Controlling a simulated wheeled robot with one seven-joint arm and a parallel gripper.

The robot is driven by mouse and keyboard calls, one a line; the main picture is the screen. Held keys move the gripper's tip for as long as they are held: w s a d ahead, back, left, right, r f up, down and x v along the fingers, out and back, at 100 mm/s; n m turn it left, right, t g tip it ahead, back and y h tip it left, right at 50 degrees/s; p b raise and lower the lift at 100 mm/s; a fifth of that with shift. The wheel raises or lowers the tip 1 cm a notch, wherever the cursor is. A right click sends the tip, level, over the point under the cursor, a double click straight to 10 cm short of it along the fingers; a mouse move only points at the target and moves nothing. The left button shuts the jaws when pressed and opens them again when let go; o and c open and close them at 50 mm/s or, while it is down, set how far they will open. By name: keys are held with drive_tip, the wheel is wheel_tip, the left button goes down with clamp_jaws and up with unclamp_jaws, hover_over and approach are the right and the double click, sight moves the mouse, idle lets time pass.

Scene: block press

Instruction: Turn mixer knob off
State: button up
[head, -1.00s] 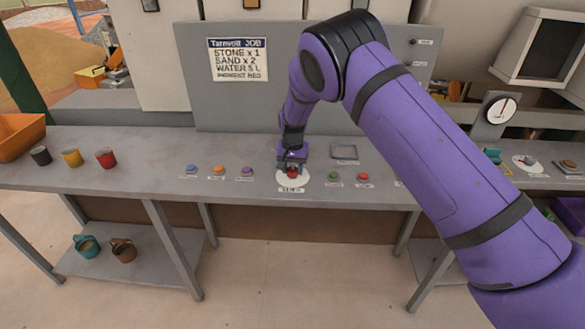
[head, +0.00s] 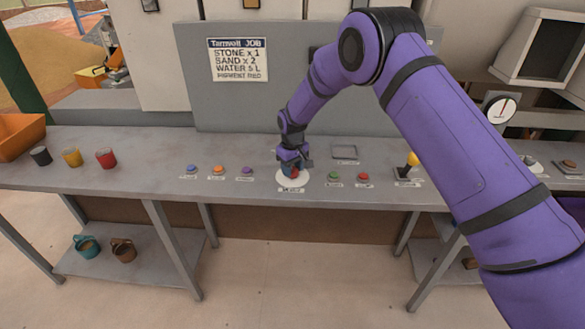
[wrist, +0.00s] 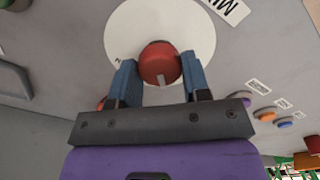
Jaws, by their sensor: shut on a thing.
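The mixer knob is a red round knob (wrist: 160,62) with a pale pointer mark, on a white round dial plate (wrist: 120,30). In the head view the red knob (head: 291,173) sits on its white plate (head: 293,184) on the grey bench, partly hidden by my gripper. My gripper (head: 292,166) comes down on it from above. In the wrist view the two blue fingers of my gripper (wrist: 160,75) are shut on the knob, one on each side. The pale mark faces toward my palm. A label on the plate's edge is only partly readable.
Blue (head: 191,169), orange (head: 218,169) and purple (head: 247,170) buttons lie left of the dial. Green (head: 333,176) and red (head: 363,177) buttons and a yellow-topped lever (head: 412,159) lie right. Several cups stand at the left. A job sign (head: 239,59) hangs behind.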

drive_tip(key=shift+n, duration=0.4)
drive_tip(key=o, duration=0.9)
wheel_tip(320, 180, up, 11)
drive_tip(key=shift+f, duration=0.15)
idle(0.3)
